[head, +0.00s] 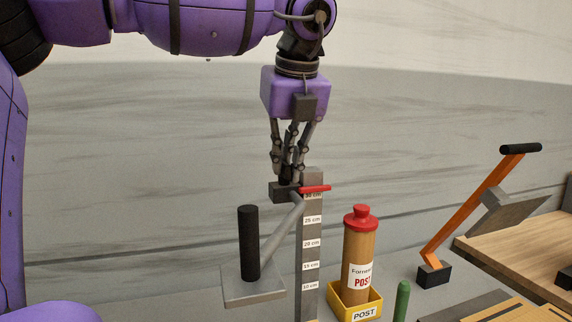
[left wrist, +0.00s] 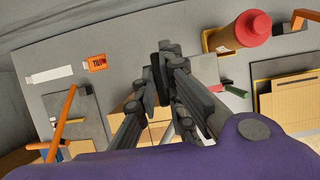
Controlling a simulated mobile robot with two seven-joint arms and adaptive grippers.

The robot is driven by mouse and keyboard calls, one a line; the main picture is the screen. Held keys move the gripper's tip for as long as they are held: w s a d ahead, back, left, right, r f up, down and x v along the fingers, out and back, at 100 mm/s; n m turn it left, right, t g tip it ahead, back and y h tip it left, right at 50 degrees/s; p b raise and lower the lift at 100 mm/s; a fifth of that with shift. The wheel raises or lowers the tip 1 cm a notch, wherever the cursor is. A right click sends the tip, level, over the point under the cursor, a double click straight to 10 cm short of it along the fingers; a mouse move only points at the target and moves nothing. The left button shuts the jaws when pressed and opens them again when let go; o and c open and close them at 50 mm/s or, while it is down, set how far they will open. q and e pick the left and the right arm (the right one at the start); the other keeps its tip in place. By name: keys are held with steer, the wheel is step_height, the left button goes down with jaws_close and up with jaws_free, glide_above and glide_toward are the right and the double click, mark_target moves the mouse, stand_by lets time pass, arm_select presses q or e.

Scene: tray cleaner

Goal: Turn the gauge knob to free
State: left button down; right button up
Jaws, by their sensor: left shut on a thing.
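The gauge is an upright grey post (head: 311,245) with white centimetre labels. A red pointer (head: 315,188) sits by the 30 cm label near its top. A dark block (head: 282,193) is beside the post at pointer height, with a dark knob (head: 287,177) above it. My left gripper (head: 288,172) points down from above and is shut on the knob; its fingers hide much of it. In the left wrist view the closed fingers (left wrist: 165,72) meet around a dark piece. The knob's markings cannot be read. My right gripper is not in view.
A grey plate (head: 240,292) with a black upright handle (head: 249,243) joins the block by a slanted grey arm. A brown tube with red cap (head: 359,250) stands in a yellow POST holder (head: 345,298). An orange lever (head: 470,205) and wooden board (head: 520,248) are at right.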

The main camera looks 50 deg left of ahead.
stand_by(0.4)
arm_select(q)
steer(key=c, duration=1.8)
jaws_free()
steer(key=shift+c, duration=0.2)
